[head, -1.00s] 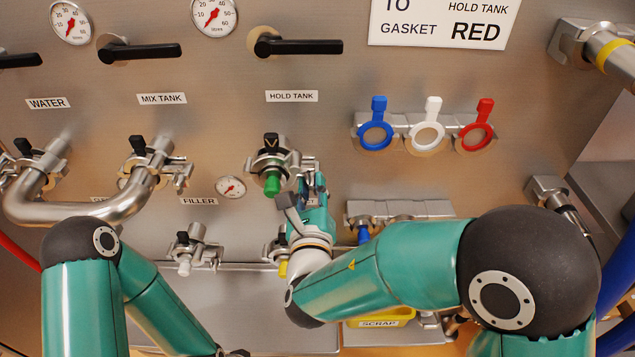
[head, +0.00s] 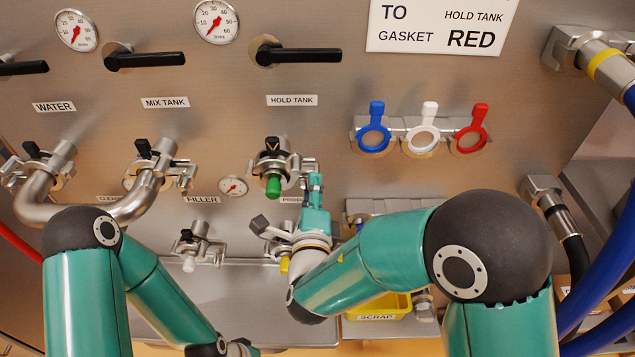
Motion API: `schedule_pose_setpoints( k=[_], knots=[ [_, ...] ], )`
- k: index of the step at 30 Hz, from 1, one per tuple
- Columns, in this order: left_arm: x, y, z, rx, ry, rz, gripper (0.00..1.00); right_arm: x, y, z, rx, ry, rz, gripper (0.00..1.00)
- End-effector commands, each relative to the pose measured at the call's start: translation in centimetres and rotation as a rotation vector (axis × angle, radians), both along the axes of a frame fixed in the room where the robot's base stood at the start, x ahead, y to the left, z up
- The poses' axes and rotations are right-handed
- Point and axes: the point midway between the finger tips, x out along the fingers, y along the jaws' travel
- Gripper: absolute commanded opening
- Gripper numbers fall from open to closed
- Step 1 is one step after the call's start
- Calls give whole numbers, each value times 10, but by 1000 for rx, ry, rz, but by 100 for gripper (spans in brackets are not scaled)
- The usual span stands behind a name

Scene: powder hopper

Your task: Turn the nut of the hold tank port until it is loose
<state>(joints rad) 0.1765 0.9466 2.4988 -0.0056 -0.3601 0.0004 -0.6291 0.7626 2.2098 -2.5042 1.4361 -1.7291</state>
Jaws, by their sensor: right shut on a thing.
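The hold tank port (head: 272,165) is on the steel panel below the HOLD TANK label. It has a metal clamp, a black knob on top and a green piece (head: 273,187) at its front. The nut is at the right side of the clamp and is mostly hidden by my fingers. My right gripper (head: 315,182) reaches up from below to that side, shut on the nut. Its fingers show nearly edge-on. My left arm is at the lower left, away from the port, and its fingers do not show.
A black lever handle (head: 297,55) is above the port. Blue (head: 374,138), white (head: 422,140) and red (head: 471,140) ring gaskets sit on a rack to the right. A bent steel pipe (head: 125,208) is at left. A yellow scrap bin (head: 390,305) is below.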

Motion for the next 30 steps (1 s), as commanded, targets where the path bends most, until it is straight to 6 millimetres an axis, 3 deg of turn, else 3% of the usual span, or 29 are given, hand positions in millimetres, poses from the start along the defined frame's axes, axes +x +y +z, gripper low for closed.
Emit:
schedule_pose_setpoints(
  k=[13,18,19,21,30],
  knots=[
    [0,0,4,0,0,0,40,-1,2,-3,-93,6,8,0],
    [0,0,15,0,0,0,40,-1,2,-1,-281,9,10,0],
    [0,0,14,0,0,0,40,-1,3,-2,-308,8,9,24],
    [0,0,11,0,0,0,40,-1,2,-4,-298,7,9,35],
    [0,0,11,0,0,0,40,-1,2,-2,-293,3,5,35]
  ],
)
